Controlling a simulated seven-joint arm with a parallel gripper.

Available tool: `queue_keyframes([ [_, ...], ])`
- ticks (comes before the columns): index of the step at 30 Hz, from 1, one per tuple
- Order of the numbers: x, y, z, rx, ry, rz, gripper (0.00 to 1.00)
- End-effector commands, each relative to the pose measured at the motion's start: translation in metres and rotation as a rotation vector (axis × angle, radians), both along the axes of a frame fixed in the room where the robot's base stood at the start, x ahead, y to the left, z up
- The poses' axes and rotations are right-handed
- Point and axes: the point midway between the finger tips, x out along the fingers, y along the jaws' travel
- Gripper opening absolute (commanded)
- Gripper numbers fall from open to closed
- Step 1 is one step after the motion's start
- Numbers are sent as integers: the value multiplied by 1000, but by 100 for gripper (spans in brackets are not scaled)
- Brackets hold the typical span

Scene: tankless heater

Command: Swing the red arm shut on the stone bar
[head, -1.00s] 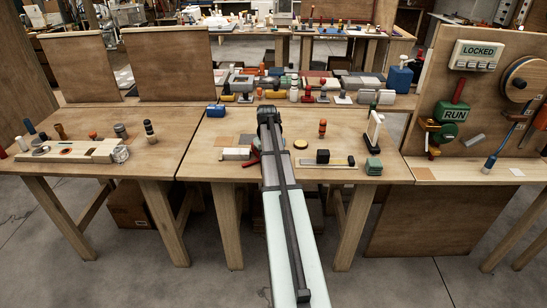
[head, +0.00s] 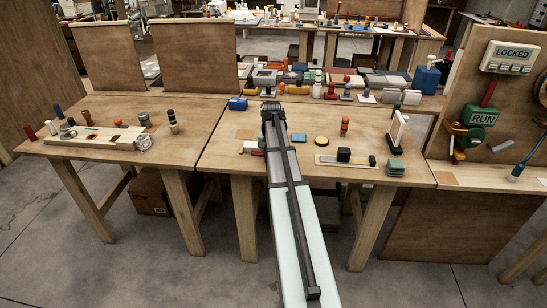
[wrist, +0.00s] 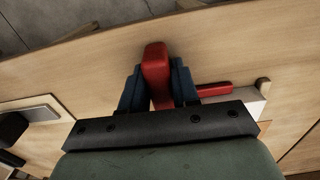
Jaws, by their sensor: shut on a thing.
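My gripper (wrist: 157,88) has its two dark blue fingers on either side of a red upright piece, the red arm (wrist: 156,62), and is shut on it. A second red bar (wrist: 214,89) lies to the right, beside the fingers, on or against a pale block (wrist: 246,105) that looks like the stone bar. I cannot tell whether the red arm touches this block, as my gripper hides part of it.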

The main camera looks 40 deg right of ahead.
Motion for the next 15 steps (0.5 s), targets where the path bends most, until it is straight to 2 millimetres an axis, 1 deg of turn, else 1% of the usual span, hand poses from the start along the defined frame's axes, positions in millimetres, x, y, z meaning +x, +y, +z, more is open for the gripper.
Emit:
queue_keyframes([
  [12, 2, 3, 0, 7, -3, -11, 0],
  [13, 2, 3, 0, 8, -4, -11, 33],
  [15, 2, 3, 0, 6, -4, -10, 40],
])
